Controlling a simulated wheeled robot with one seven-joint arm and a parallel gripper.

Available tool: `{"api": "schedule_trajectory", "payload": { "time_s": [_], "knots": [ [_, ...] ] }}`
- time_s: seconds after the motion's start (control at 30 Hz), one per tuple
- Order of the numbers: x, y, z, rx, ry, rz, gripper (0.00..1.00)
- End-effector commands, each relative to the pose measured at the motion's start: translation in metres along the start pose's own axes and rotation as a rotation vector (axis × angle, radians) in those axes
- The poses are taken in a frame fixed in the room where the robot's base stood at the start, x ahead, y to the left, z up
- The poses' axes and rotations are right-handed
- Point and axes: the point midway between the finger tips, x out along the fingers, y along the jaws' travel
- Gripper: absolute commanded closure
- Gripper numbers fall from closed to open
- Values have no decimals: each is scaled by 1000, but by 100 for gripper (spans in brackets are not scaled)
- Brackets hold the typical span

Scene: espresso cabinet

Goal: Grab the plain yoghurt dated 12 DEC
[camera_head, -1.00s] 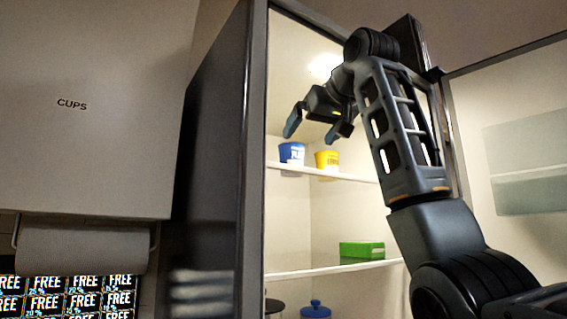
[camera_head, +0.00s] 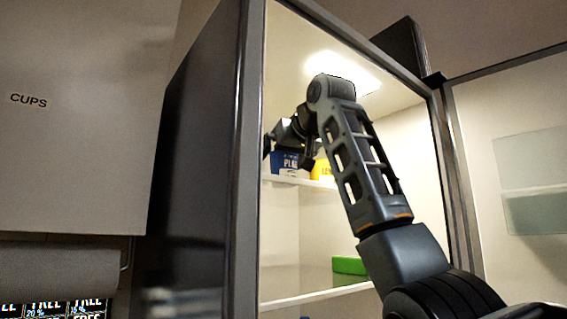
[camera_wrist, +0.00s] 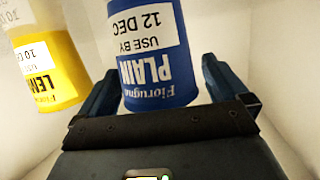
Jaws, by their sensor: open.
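The blue plain yoghurt tub (camera_wrist: 155,75) fills the middle of the wrist view, upside down in the picture, with a white label reading USE BY 12 DEC. In the head view the tub (camera_head: 285,163) stands on the upper shelf (camera_head: 300,181), partly hidden by my gripper. My gripper (camera_wrist: 160,66) is open, with one finger on each side of the tub. I cannot tell whether either finger touches it.
A yellow lemon tub (camera_wrist: 50,70) dated 10 DEC stands close beside the blue one, just outside a finger. A green box (camera_head: 349,265) sits on the shelf below. The cabinet's left side wall (camera_head: 245,160) is near my gripper.

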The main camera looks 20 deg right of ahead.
Motion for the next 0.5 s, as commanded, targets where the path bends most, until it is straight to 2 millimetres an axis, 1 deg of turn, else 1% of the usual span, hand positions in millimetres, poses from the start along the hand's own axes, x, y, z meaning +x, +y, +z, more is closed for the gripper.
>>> {"api": "schedule_trajectory", "payload": {
  "time_s": [0.1,0.33,0.5],
  "knots": [
    [7,0,0,0,-1,0,0],
    [8,0,1,-1,0,0,1],
    [8,0,1,-1,0,0,17]
  ]
}}
